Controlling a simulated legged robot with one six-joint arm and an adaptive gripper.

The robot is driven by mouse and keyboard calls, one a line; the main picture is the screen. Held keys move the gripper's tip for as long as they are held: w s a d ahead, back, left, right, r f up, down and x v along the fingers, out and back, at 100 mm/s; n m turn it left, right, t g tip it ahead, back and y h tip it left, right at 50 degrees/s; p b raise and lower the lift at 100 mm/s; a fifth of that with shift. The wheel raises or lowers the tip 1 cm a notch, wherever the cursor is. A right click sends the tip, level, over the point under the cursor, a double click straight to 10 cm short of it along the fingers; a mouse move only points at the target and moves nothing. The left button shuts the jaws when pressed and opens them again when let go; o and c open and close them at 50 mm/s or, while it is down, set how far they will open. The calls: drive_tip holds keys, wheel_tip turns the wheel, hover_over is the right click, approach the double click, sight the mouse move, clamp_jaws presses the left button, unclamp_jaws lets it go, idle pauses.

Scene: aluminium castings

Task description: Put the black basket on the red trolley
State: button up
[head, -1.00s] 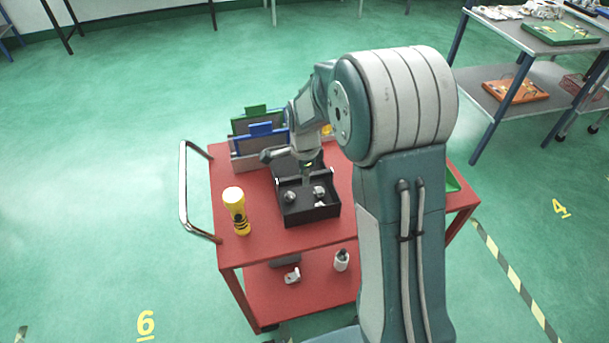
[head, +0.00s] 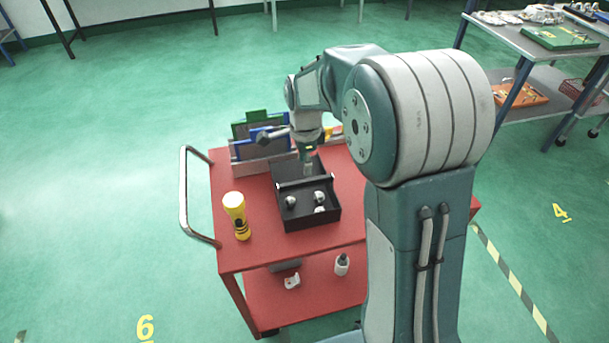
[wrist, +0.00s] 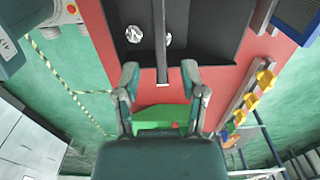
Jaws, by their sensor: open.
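The black basket (head: 312,222) stands upright on the top of the red trolley (head: 240,255). It holds a few shiny metal pieces (head: 318,197), and a thin bar handle crosses its middle. My gripper (head: 308,168) is above the far part of the basket; its fingertips are hard to make out there. In the wrist view my gripper (wrist: 160,74) has its two fingers spread wide and holds nothing. The end of the basket's bar (wrist: 161,76) shows between the fingers, with the basket (wrist: 210,35) beyond.
A chrome push handle (head: 184,200) is on the trolley's left. A white bottle (head: 342,264) is on the lower shelf. A grey shelf (head: 545,75) stands at right.

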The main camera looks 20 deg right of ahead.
drive_tip(key=s+r+n+t, duration=0.3)
drive_tip(key=s+r+n, duration=0.6)
drive_tip(key=s+r, duration=0.45)
drive_tip(key=s+n+t, duration=0.2)
drive_tip(key=s+n, duration=0.7)
drive_tip(key=s, duration=0.2)
drive_tip(key=shift+f+t, duration=0.15)
drive_tip(key=shift+t, duration=0.15)
